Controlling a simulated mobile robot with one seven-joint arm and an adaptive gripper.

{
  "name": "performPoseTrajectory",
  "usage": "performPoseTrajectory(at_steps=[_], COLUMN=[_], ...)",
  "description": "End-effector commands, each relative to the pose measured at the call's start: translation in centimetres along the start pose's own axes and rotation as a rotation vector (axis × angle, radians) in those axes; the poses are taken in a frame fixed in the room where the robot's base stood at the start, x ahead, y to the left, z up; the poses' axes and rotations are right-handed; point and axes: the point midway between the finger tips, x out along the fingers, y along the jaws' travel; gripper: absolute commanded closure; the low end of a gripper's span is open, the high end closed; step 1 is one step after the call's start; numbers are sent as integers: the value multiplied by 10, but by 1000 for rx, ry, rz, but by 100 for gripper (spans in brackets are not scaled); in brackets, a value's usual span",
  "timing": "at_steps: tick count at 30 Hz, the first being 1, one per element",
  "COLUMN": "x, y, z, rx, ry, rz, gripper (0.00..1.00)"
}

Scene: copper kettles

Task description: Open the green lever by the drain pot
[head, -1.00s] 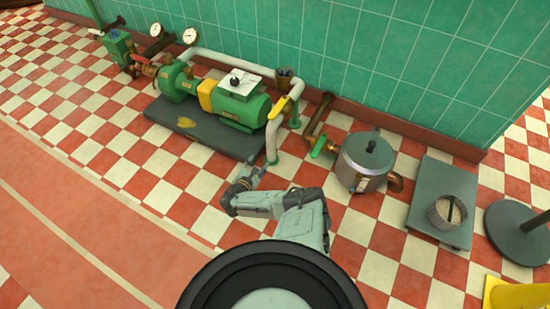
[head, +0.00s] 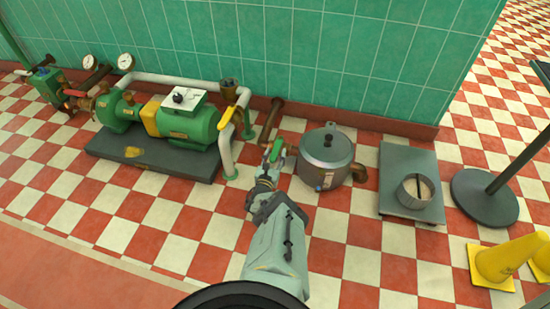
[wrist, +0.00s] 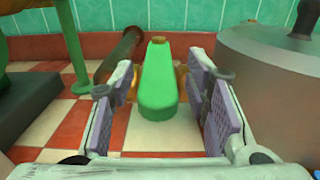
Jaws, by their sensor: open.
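The green lever (wrist: 158,85) stands in the middle of the wrist view, pointing toward the camera, with a brass fitting behind it. In the head view the lever (head: 276,149) shows just past my gripper (head: 270,162), left of the drain pot. My gripper (wrist: 160,108) is open, with one purple-padded finger on each side of the lever. Floor shows between the lever and both pads, so no contact is visible. The steel drain pot (head: 326,157) with a dark lid knob stands to the right; its side (wrist: 270,75) fills the right of the wrist view.
A brown pipe (head: 271,118) rises behind the lever. A yellow-handled pipe (head: 228,130) and a green pump (head: 190,122) stand to the left. A grey platform (head: 398,160) with a bucket (head: 418,190) lies right. The tiled wall (head: 300,55) closes the back.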

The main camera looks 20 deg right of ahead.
Motion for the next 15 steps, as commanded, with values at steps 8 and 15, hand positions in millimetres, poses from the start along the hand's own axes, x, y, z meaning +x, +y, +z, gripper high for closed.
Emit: performPoseTrajectory(at_steps=[8,15], x=[12,11], y=[1,1], z=[0,0], rx=[1,1], ry=[1,2], rz=[1,1], gripper=[57,62])
